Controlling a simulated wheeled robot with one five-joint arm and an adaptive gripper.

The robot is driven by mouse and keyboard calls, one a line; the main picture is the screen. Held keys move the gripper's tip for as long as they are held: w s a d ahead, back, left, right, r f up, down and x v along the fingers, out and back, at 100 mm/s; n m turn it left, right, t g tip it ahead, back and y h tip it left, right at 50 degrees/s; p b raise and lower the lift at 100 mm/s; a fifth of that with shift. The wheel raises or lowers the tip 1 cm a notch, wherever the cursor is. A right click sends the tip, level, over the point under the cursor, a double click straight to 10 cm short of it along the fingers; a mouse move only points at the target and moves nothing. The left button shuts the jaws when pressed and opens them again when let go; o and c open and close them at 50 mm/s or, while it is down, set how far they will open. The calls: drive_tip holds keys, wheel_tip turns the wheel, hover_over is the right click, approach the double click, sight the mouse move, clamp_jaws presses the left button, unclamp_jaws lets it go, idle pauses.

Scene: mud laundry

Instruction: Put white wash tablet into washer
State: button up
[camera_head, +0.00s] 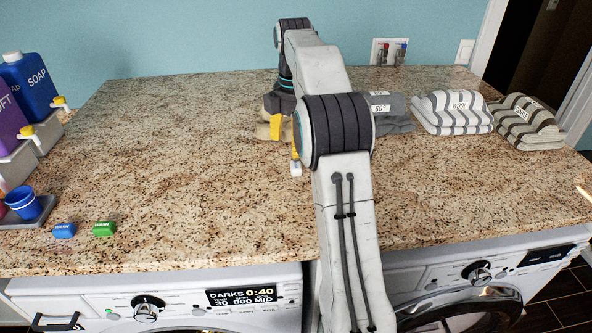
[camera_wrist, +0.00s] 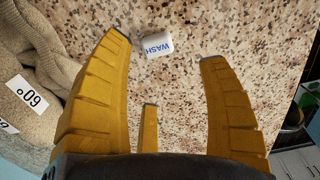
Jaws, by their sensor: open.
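The white wash tablet (camera_wrist: 157,45) lies on the granite counter in the wrist view, with blue "WASH" lettering. It sits just beyond the fingertips and between the left and right fingers. In the head view the tablet (camera_head: 295,170) is a small white block beside the yellow fingers. My gripper (camera_wrist: 168,60) is open and empty, and it also shows in the head view (camera_head: 286,143), low over the counter and partly hidden by my arm. Two white washers stand under the counter, the left washer (camera_head: 180,303) with a lit display and the right washer (camera_head: 440,285) partly behind my arm.
A beige towel (camera_wrist: 35,55) marked 60° lies close left of the fingers in the wrist view. Folded towels (camera_head: 450,112) stand at the back right. Blue (camera_head: 64,231) and green (camera_head: 104,229) wash tablets lie front left, near soap bottles (camera_head: 28,85). The counter's middle left is clear.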

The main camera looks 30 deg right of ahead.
sight(296, 164)
drive_tip(key=shift+d+f, duration=0.15)
drive_tip(key=shift+f, duration=0.45)
drive_tip(key=shift+d+f+b, duration=0.1)
drive_tip(key=shift+f+b, duration=0.3)
drive_tip(key=shift+f, duration=2.8)
drive_tip(key=c, duration=1.3)
drive_tip(key=shift+c, duration=0.3)
drive_tip(key=shift+r, duration=0.5)
wheel_tip(296, 164, up, 3)
drive_tip(key=shift+r, duration=0.15)
drive_tip(key=s+d+r, duration=0.6)
drive_tip(key=s+d, duration=0.1)
drive_tip(key=s, duration=0.2)
drive_tip(key=shift+d+r, duration=0.2)
drive_tip(key=shift+r, duration=0.15)
